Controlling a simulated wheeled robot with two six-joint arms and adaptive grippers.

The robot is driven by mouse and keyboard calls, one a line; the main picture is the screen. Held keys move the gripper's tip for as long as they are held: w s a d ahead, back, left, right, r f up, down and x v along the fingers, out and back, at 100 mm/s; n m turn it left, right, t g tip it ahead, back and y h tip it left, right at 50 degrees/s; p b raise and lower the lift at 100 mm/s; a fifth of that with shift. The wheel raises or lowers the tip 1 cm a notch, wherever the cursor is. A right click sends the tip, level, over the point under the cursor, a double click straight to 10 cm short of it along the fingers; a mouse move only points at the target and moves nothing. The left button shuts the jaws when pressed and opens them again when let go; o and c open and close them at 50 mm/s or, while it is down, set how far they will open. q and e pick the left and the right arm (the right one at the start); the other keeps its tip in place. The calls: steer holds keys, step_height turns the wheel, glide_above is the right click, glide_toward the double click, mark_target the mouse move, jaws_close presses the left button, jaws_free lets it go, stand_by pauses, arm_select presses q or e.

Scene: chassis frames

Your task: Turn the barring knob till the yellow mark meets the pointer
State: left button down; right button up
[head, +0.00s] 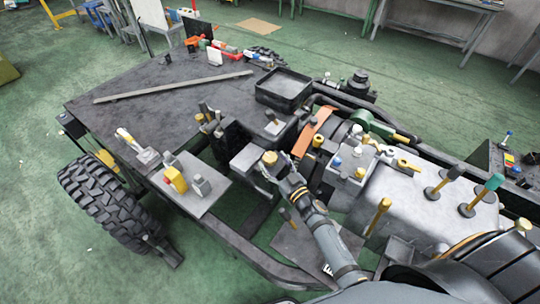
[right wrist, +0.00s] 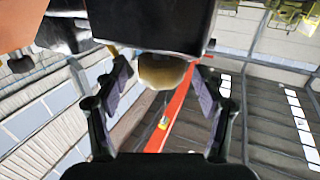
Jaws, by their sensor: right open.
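A brass-coloured round knob (right wrist: 163,70) sits under a dark block in the right wrist view, between the fingers of my right gripper (right wrist: 164,82). The fingers stand apart on either side of it, and I see no clear contact. In the head view my right gripper (head: 279,168) reaches up from the lower right to a brass-topped part (head: 270,157), which looks like the same knob, and partly hides it. I cannot make out the yellow mark or the pointer in either view. My left gripper is not in view.
An orange curved bracket (head: 313,132) and the engine parts stand close to the right. A grey plate (head: 205,198) with a yellow block (head: 175,179) lies to the left. A black tray (head: 284,84) and a long bar (head: 172,87) rest on the dark deck behind.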

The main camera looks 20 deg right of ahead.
steer(key=shift+w+a, duration=0.2)
steer(key=shift+w, duration=0.5)
steer(key=shift+w+a, duration=0.15)
steer(key=shift+w, duration=0.3)
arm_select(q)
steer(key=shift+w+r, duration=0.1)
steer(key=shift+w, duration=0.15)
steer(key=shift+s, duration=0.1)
arm_select(e)
steer(key=shift+c, duration=0.3)
steer(key=c, duration=1.1)
steer(key=n+y+p, duration=0.1)
steer(key=p, duration=0.2)
steer(key=shift+r+y, duration=0.3)
steer(key=shift+r, duration=0.05)
steer(key=shift+f+n+g+y+p, duration=0.25)
steer(key=shift+n+g+y+p, duration=0.05)
steer(key=shift+g+y+p, duration=0.15)
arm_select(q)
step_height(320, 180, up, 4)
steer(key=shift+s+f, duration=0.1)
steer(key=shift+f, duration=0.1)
